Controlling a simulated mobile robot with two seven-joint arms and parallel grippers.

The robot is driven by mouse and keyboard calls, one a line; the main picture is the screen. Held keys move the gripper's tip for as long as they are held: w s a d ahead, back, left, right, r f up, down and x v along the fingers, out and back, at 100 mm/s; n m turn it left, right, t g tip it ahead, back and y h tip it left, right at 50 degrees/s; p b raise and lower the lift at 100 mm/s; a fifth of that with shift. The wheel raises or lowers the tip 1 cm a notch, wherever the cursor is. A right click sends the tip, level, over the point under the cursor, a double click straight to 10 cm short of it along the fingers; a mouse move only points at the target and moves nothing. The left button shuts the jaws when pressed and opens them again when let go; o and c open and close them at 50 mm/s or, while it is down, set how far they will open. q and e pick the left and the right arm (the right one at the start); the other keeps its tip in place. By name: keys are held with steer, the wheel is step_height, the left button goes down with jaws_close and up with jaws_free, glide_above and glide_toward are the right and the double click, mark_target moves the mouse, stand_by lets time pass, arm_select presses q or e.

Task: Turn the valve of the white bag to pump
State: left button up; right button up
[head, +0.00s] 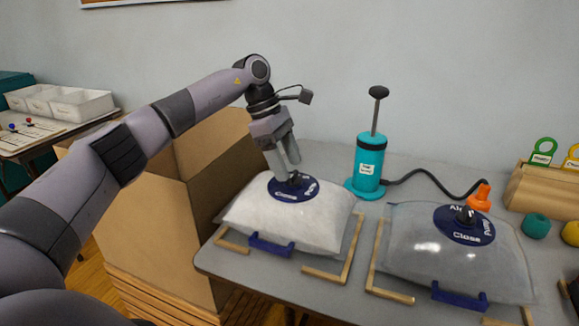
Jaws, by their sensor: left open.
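The white bag (310,222) lies plump on the grey table inside wooden corner strips. On its top is a round dark blue dial (278,195) with a small black valve knob (295,180) at its middle. The word Pump shows on the dial's right side and Close at its lower left. My left gripper (288,169) points down from above, its open fingers right at the knob. I cannot tell whether they touch it, and they hide part of the dial and knob. My right gripper is not in view.
A teal hand pump (369,163) stands behind the bags, its black hose (432,174) running to an orange nozzle (480,197). A grey bag (415,250) with a similar dial lies at right. A large cardboard box (150,215) stands left of the table, under my left arm.

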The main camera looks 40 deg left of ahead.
arm_select(q)
steer(key=shift+d+f, duration=0.25)
steer(key=shift+f, duration=0.35)
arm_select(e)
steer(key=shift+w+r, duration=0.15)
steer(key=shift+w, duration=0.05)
arm_select(q)
steer(key=shift+w, duration=0.1)
steer(key=c, duration=1.1)
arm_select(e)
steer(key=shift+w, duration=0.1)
